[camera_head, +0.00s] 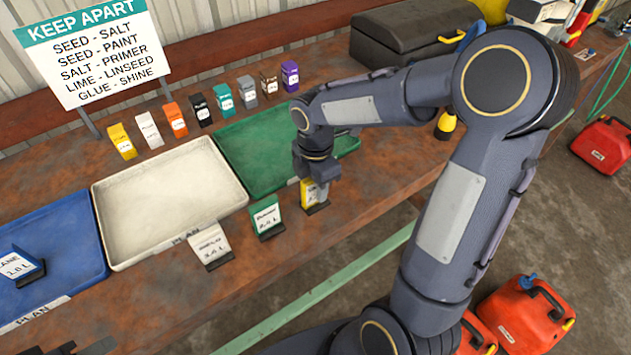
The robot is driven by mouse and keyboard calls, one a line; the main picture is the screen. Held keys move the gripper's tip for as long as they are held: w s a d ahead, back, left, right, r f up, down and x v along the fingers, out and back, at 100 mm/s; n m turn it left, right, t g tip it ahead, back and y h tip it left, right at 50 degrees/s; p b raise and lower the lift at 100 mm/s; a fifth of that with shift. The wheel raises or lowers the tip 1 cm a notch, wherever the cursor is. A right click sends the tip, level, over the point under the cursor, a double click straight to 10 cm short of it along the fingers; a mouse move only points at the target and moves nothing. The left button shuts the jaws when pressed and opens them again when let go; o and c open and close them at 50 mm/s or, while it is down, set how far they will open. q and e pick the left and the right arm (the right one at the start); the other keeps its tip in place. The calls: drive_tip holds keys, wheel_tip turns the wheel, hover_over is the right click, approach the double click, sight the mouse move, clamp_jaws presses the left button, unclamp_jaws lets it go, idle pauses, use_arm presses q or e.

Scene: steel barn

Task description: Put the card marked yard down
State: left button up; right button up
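A small yellow card (308,193) stands upright in a dark holder at the bench's front edge, before the green tray (238,160). Its lettering is too small and covered to read as yard. My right gripper (317,178) points down right at the top of this card and hides part of it. Whether its fingers are closed on the card cannot be told. A white card (210,244), a green card (267,217) and a blue card (20,267) stand in similar holders to the left. Dark parts at the bottom left edge may be my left gripper (88,347).
A cream tray (120,222) and a blue tray (75,230) lie left of the green one. Several small coloured boxes (175,118) line the back below a keep-apart sign (95,55). A dark toolbox (400,35) stands at the back right. Red fuel cans (520,315) are on the floor.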

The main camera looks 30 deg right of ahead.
wheel_tip(320, 180, up, 12)
drive_tip(key=shift+f+p, duration=0.15)
drive_tip(key=shift+p, duration=0.25)
drive_tip(key=shift+s+r, duration=0.15)
drive_tip(key=shift+r, duration=0.1)
drive_tip(key=s+a+f+m+t+y, duration=0.1)
drive_tip(key=s+a+m+t+y, duration=0.1)
drive_tip(key=s+m, duration=0.6)
drive_tip(key=s+a+f+m+t+y, duration=0.1)
drive_tip(key=s+a+m+t, duration=0.1)
drive_tip(key=s+m, duration=0.6)
drive_tip(key=m+t, duration=0.1)
drive_tip(key=m, duration=0.3)
drive_tip(key=shift+s+f+m+t+y, duration=0.3)
drive_tip(key=shift+s+f+y, duration=0.05)
drive_tip(key=shift+f+y, duration=0.05)
drive_tip(key=shift+s, duration=0.1)
